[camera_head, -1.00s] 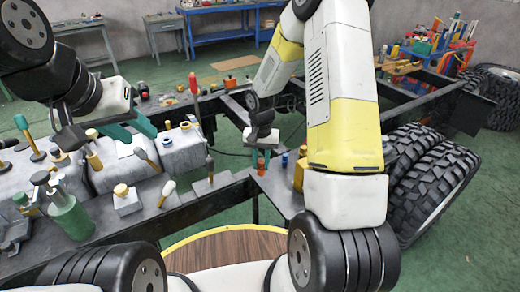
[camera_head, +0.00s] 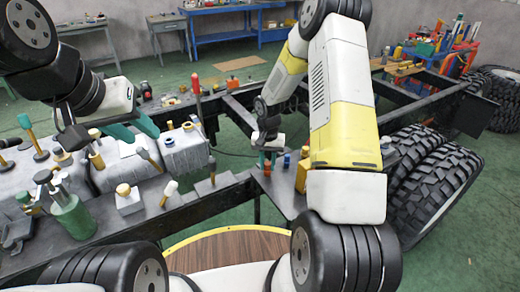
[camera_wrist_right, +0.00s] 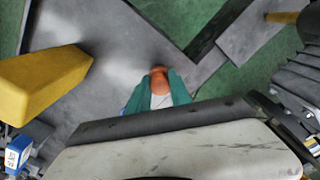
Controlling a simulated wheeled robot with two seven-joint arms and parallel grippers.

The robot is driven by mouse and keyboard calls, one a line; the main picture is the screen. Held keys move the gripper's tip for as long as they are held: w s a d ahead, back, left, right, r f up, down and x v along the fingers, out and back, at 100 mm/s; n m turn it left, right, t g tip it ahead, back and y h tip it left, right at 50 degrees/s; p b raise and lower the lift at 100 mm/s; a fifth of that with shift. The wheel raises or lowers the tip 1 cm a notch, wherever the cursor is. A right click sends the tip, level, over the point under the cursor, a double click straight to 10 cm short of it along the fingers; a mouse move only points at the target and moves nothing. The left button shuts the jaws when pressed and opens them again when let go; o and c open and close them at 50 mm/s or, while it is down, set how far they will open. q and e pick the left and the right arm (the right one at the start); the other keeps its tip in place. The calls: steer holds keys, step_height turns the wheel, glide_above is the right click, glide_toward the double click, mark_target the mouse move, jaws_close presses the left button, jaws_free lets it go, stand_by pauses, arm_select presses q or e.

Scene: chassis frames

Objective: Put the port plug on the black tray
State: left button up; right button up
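A small red-orange capped piece (camera_head: 267,169), which looks like the port plug, stands on a dark plate at the centre. It also shows in the right wrist view (camera_wrist_right: 158,80). My right gripper (camera_head: 267,160) is down at it, with teal fingers close against both sides in the right wrist view (camera_wrist_right: 160,90); its lower part is hidden. My left gripper (camera_head: 138,133) is open and empty above the grey blocks at left. The dark grey plate (camera_head: 283,200) under the plug shows bare patches; I cannot tell whether it is the black tray.
A blue-topped piece (camera_head: 287,161) and a yellow bottle (camera_head: 302,174) stand just right of the plug. The yellow bottle is close in the right wrist view (camera_wrist_right: 45,80). A green bottle (camera_head: 72,215) and several tools stand at left. Large tyres (camera_head: 435,180) are at right.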

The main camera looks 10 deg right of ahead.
steer(key=o, duration=0.4)
step_height(320, 180, up, 12)
step_height(320, 180, up, 16)
steer(key=n+t, duration=0.2)
steer(key=t, duration=0.1)
glide_above(268, 163)
steer(key=s, duration=0.9)
steer(key=s+a+r+n+t+y, duration=0.1)
steer(key=s+r, duration=0.2)
steer(key=s, duration=0.5)
steer(key=s+a+r+n+t+y, duration=0.1)
steer(key=s+r, duration=0.3)
steer(key=s, duration=0.4)
steer(key=shift+r+t, duration=0.15)
steer(key=shift+t, duration=0.45)
steer(key=shift+s, duration=0.1)
